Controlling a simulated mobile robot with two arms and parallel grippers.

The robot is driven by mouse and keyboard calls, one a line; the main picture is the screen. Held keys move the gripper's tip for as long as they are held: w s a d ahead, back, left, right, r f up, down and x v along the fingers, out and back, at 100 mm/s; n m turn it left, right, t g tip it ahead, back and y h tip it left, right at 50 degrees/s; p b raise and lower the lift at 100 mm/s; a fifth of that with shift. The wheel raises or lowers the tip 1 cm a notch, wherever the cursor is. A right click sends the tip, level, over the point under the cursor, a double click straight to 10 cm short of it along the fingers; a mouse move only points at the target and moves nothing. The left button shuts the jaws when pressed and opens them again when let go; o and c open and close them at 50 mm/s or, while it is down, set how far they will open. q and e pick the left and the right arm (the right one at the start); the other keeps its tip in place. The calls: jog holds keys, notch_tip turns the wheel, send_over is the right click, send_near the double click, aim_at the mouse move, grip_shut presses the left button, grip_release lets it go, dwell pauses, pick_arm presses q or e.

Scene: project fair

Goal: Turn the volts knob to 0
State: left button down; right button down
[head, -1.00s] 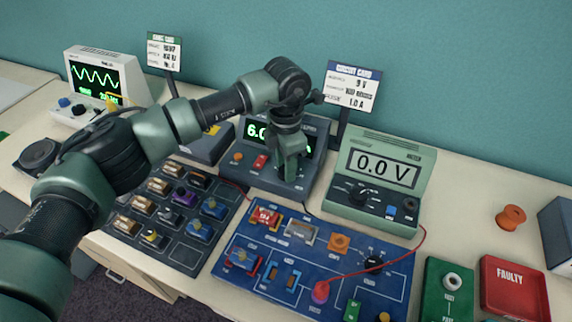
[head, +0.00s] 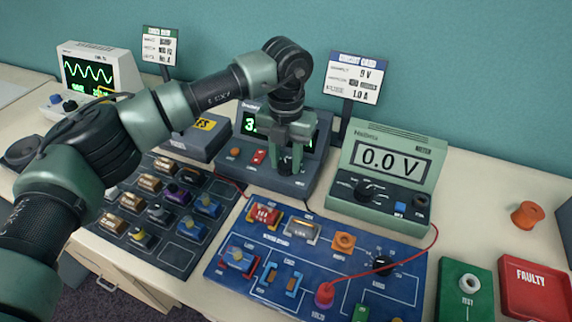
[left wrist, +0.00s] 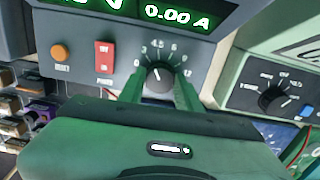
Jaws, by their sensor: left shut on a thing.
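The power supply (head: 304,182) stands at the back middle of the table, a grey box with a green display partly hidden by my arm; the visible digit is a 3. Its volts knob (left wrist: 158,75) is black with a white pointer and a printed number scale around it. My left gripper (left wrist: 159,92) is shut on the knob, one finger on each side; the head view shows the gripper (head: 287,160) in front of the supply's face. In the left wrist view the current reads 0.00 A. My right gripper is not in view.
A green meter (head: 379,215) reading 0.0 V stands close to the right. The blue circuit board (head: 225,262) and a dark parts tray (head: 178,262) lie in front. A card stand (head: 357,78) rises behind.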

aim_at(286, 163)
pick_arm(q)
jog(key=n+b, duration=0.2)
jog(key=n, duration=0.2)
jog(key=shift+f+n, duration=0.1)
jog(key=shift+n, duration=0.2)
jog(key=shift+n+b, duration=0.95)
jog(key=shift+n, duration=0.95)
jog(key=c, duration=1)
grip_release()
jog(key=shift+r, duration=0.2)
notch_tip(286, 163, up, 8)
jog(key=shift+f+b, duration=0.15)
jog(key=shift+b, duration=0.3)
